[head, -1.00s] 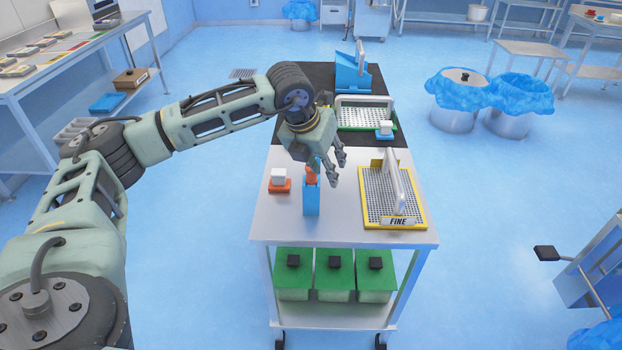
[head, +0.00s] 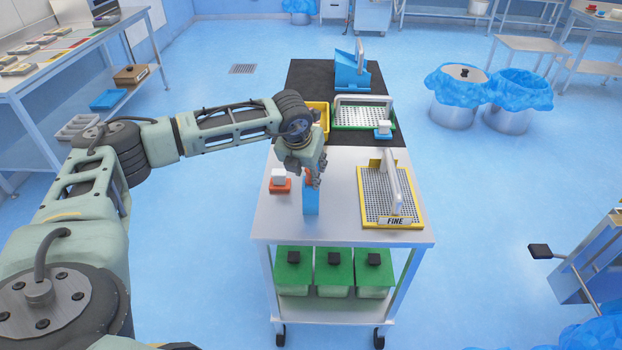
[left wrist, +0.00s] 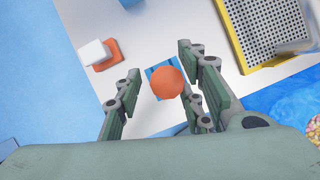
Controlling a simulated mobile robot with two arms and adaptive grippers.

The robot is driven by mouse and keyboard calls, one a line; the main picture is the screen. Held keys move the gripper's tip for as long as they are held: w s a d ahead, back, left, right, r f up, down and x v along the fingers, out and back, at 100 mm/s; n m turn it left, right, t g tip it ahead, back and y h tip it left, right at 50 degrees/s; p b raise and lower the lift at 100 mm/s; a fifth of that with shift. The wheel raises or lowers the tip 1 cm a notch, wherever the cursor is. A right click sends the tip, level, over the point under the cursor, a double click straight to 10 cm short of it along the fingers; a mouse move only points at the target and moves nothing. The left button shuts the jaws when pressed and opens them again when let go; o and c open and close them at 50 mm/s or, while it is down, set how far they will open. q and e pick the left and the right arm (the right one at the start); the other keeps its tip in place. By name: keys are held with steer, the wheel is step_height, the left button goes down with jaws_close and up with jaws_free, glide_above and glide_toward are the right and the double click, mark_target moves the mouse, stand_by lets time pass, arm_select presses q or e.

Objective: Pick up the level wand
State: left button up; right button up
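The level wand shows as a round orange end (left wrist: 167,82) standing in a blue upright holder (head: 311,203) on the near part of the metal cart. I cannot tell how far the wand reaches down inside the holder. My left gripper (head: 315,180) is above the holder, pointing down, and partly hides the orange end in the head view. In the left wrist view its fingers are spread on both sides of the orange end, with gaps visible, so it is open and not holding it. My right gripper is not in view.
A white block on an orange base (head: 280,181) stands just left of the holder. A yellow-framed mesh tray marked FINE (head: 371,215) with a white handle is to the right. Behind are a green-framed tray (head: 348,101), a yellow bin (head: 320,112) and a blue stand (head: 350,75).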

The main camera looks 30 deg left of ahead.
arm_select(q)
steer(key=shift+c, duration=0.5)
jaws_close()
